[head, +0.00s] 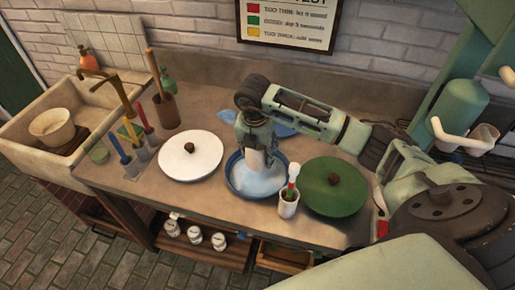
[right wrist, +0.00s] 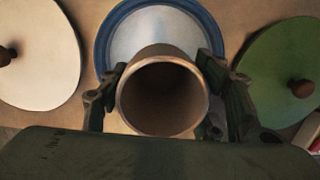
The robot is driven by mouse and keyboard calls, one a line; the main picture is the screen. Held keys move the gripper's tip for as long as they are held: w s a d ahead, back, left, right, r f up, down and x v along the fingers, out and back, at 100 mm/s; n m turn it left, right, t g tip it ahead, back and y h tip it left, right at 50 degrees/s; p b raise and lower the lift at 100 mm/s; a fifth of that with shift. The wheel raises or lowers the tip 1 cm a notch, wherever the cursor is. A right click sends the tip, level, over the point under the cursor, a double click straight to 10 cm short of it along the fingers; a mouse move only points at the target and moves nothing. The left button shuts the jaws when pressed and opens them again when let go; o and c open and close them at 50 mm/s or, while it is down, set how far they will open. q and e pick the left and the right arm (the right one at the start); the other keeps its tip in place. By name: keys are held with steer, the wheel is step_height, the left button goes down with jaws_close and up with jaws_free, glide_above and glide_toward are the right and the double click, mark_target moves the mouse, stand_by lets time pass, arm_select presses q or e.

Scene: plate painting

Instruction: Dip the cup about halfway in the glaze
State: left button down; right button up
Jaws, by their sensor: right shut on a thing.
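My right gripper (head: 255,135) is shut on the cup (head: 255,160) and holds it over the blue-rimmed basin of pale glaze (head: 259,181). In the right wrist view the cup (right wrist: 162,92) shows its round open mouth and brown inside, between the two fingers (right wrist: 164,105). The basin's blue rim (right wrist: 103,45) and pale glaze (right wrist: 155,28) show beyond it. The cup's lower end is against the pale glaze in the head view; I cannot tell whether it touches or has entered it. My left gripper is not in view.
A white lid (head: 191,157) lies left of the basin and a green lid (head: 333,187) right of it. A small white pot with a brush (head: 288,208) stands close to the basin's right front. A sink (head: 58,125) and several tools stand at the left.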

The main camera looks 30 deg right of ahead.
mark_target(257, 161)
steer(key=shift+f+b, duration=2.2)
steer(key=shift+f, duration=1)
steer(key=shift+f, duration=0.1)
steer(key=shift+f+b, duration=1.75)
steer(key=shift+f, duration=0.4)
steer(key=shift+f, duration=0.2)
steer(key=shift+r, duration=0.1)
steer(key=shift+r+p, duration=1.8)
steer(key=shift+r, duration=1.2)
